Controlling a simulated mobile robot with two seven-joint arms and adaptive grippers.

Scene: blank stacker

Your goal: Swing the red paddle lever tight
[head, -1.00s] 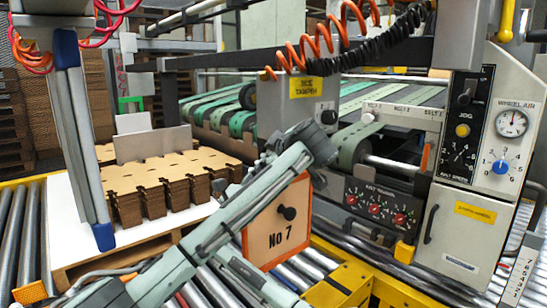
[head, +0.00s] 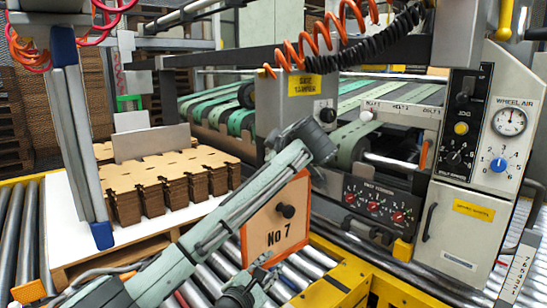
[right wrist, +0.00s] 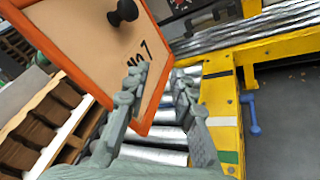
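An orange-red paddle-shaped lever (head: 424,155) stands upright on the machine's front, left of the control column, in the head view. It is the only thing there that looks like the red paddle lever. My right gripper (head: 264,262) is low in the head view, just below the orange-framed No 7 panel (head: 264,243), well left of and below the lever. In the right wrist view its two fingers (right wrist: 162,76) are apart with nothing between them, close to the panel's lower corner. The lever cannot be made out in the right wrist view.
A grey-green arm link of mine crosses the head view before the panel. A yellow frame (head: 338,287) and metal rollers (head: 310,262) lie below. A stack of cardboard blanks (head: 160,180) stands left. A small blue handle (right wrist: 251,112) sits beside the yellow frame.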

